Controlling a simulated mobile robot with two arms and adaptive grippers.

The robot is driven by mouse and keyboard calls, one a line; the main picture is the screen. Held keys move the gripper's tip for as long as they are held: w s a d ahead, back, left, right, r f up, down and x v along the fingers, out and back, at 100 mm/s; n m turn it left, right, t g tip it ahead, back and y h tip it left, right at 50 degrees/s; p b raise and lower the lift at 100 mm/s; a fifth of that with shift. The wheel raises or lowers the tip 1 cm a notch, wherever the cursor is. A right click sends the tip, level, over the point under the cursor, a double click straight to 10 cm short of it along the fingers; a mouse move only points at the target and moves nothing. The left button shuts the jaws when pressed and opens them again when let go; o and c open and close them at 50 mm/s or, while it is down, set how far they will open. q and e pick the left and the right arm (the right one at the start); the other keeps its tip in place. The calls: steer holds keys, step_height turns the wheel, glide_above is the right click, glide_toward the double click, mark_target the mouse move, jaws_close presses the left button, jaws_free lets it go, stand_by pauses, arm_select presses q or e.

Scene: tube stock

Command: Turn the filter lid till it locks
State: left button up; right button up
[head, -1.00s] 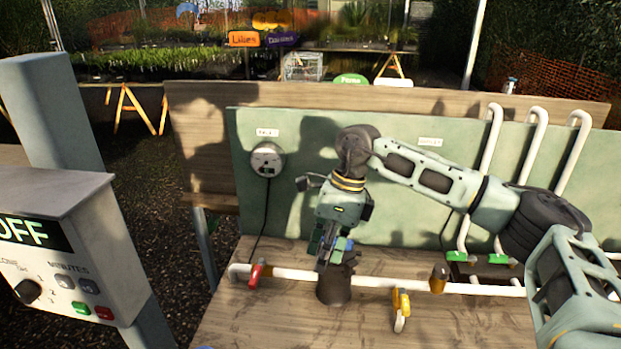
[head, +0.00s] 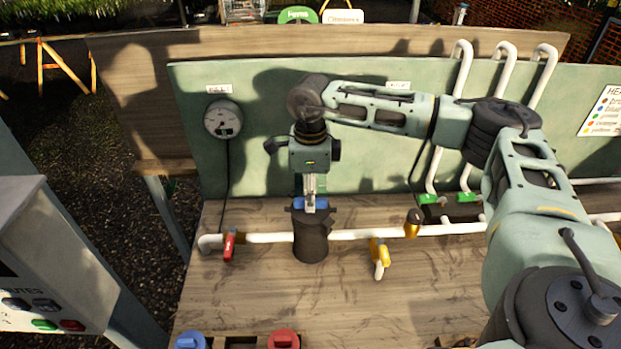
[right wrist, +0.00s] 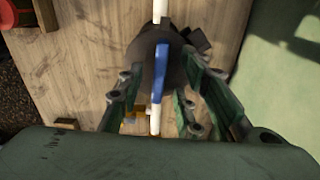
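The filter (head: 311,240) is a dark upright housing in the white pipe, at the middle of the bench in the head view. On top is its lid with a raised blue bar handle (head: 311,204); the right wrist view also shows the blue bar (right wrist: 160,72). My right gripper (head: 311,195) points down over the lid. In the right wrist view its fingers stand apart on both sides of the bar, with gaps showing. Whether the lid is locked cannot be told. My left gripper is not in view.
A red-handled valve (head: 229,245) and a yellow-handled valve (head: 379,252) sit on the pipe either side of the filter. A gauge (head: 223,119) is on the green back panel. A blue knob (head: 191,341) and a red knob (head: 284,339) show at the front edge. A control box (head: 50,255) stands left.

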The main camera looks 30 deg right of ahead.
steer(key=shift+f, duration=0.15)
steer(key=c, duration=0.4)
jaws_close()
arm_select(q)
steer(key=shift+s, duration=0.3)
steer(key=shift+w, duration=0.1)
arm_select(e)
steer(key=shift+m, duration=1.7)
arm_select(q)
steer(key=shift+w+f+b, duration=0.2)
steer(key=shift+b, duration=0.1)
arm_select(e)
steer(key=shift+m, duration=0.7)
